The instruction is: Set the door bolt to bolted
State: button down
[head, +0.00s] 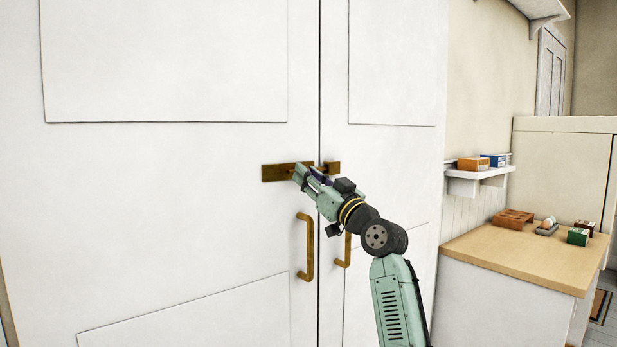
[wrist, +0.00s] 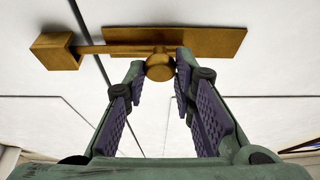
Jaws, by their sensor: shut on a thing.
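The brass door bolt has a flat backplate (head: 275,172) on the left door in the head view; in the wrist view the backplate (wrist: 205,40) is at the upper right. A brass keeper (head: 334,167) sits on the right door; it is the block (wrist: 55,51) at the upper left of the wrist view. The bolt's bar (wrist: 105,49) spans the gap between the doors and meets the keeper; how far inside it sits is hidden. My gripper (head: 308,172) is shut on the bolt's round knob (wrist: 160,68), held between its fingertips (wrist: 159,66).
Two brass pull handles (head: 307,247) hang below the bolt, one on each door, close under my arm. At the right, a wooden-topped counter (head: 480,250) holds small boxes, and a white wall shelf (head: 480,177) holds more. Space before the left door is clear.

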jog(key=c, duration=1.3)
grip_release()
jog(key=shift+w+d, duration=0.1)
jog(key=shift+d, duration=0.15)
jog(key=shift+c, duration=0.2)
jog(key=v, duration=1.2)
jog(key=shift+a, duration=0.1)
